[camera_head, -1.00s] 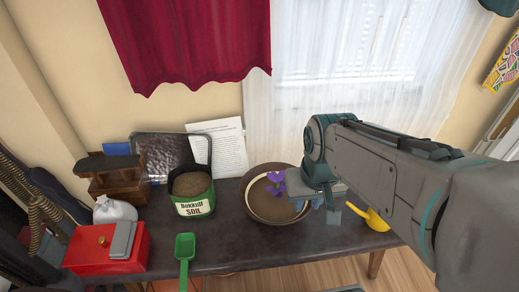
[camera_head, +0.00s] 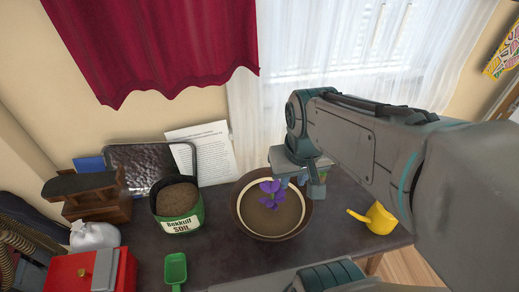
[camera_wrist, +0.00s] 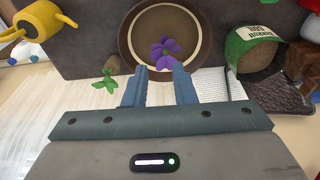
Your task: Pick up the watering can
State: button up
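The yellow watering can (camera_head: 378,218) stands at the right end of the dark table, its spout pointing left toward the bowl. My arm partly covers its right side in the head view. In the wrist view the can (camera_wrist: 38,20) is at the upper left, cut off by the frame edge. My gripper (camera_wrist: 160,86) is open, with its two blue fingers apart and nothing held between them. In the head view my gripper (camera_head: 305,182) hangs by the back right rim of the bowl, left of and behind the can. The fingers are partly hidden there.
A round brown bowl (camera_head: 243,226) with soil and a purple flower (camera_head: 270,193) stands left of the can. A soil bag (camera_head: 182,226), green scoop (camera_head: 175,269) and red box (camera_head: 105,272) are further left. Bare tabletop shows between bowl and can.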

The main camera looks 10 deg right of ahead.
aim_at(378, 219)
jog(key=u, duration=1.65)
jog(key=k, duration=1.4)
jog(key=z, duration=2.25)
jog(key=i, duration=0.5)
jog(key=u, duration=0.05)
